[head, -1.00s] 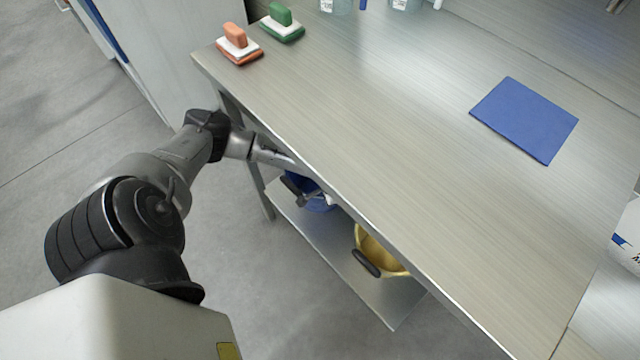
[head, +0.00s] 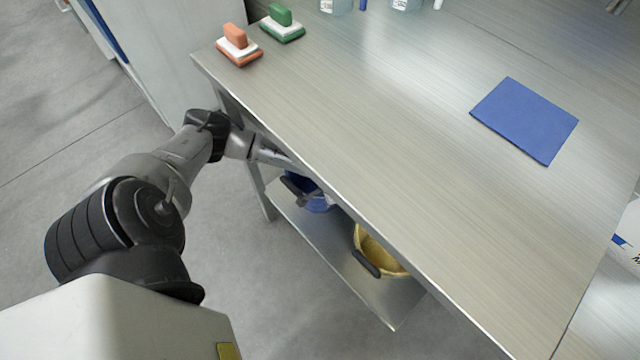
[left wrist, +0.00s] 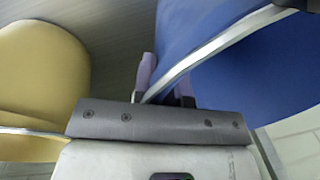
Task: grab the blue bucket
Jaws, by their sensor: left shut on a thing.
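The blue bucket (head: 317,203) stands on the lower shelf under the table, partly hidden by the tabletop edge and my left arm. In the left wrist view the blue bucket (left wrist: 245,62) fills the right side, with its metal handle (left wrist: 215,45) running diagonally across it. My left gripper (left wrist: 166,85) is shut on that handle, its pale purple fingertips on either side of the metal. In the head view the left gripper (head: 318,194) is mostly hidden at the bucket. My right gripper is not in view.
A yellow bucket (head: 378,252) stands on the lower shelf (head: 345,262) to the right of the blue one. The tabletop (head: 370,130) edge overhangs my left gripper. Two brushes, orange (head: 238,48) and green (head: 281,25), and a blue cloth (head: 525,119) lie on top.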

